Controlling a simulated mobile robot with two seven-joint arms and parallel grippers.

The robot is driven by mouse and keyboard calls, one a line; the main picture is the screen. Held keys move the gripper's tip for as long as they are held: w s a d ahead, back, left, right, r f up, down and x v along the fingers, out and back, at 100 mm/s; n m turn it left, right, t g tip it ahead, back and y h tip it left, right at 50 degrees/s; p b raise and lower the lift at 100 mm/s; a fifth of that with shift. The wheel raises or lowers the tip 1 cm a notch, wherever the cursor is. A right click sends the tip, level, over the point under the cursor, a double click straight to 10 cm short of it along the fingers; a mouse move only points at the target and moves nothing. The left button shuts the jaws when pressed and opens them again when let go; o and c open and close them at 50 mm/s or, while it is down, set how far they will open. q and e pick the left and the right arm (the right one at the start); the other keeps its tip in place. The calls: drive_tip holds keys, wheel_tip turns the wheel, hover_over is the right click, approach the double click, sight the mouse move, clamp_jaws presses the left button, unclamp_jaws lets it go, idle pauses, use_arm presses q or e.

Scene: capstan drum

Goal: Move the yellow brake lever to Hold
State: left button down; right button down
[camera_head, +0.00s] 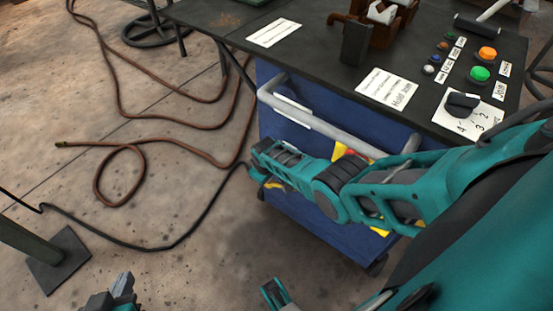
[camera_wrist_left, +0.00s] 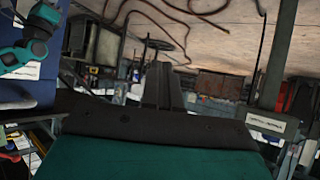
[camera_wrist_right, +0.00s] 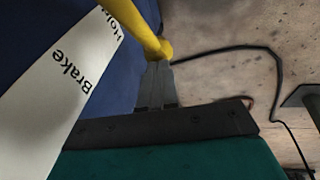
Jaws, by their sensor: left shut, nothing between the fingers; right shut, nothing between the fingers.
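The yellow brake lever (camera_wrist_right: 130,22) shows in the right wrist view, its rounded end at my right fingertips. My right gripper (camera_wrist_right: 158,64) is shut and empty, its tips right at that end; whether they touch it I cannot tell. A white plate (camera_wrist_right: 45,105) beside the lever reads "Brake", with "Hold" partly covered by the lever. In the head view my right arm hides most of the lever; a small yellow piece (camera_head: 274,186) by its wrist may be part of it. My left gripper (camera_head: 126,280) is shut and empty at the bottom left, over the floor; its fingers fill the middle of the left wrist view (camera_wrist_left: 162,82).
The blue cabinet (camera_head: 300,205) stands under a dark table top (camera_head: 330,65) with a grey rail (camera_head: 320,122) along its front. Buttons and a rotary knob (camera_head: 462,103) sit at the right. A brown hose (camera_head: 140,141) and black cable (camera_head: 150,248) lie on the open floor.

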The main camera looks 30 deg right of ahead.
use_arm(q)
drive_tip(key=shift+w+r, duration=0.1)
drive_tip(key=shift+r, duration=0.1)
use_arm(e)
drive_tip(key=shift+s+f, duration=0.1)
drive_tip(key=shift+f, duration=0.1)
drive_tip(key=shift+r, duration=0.1)
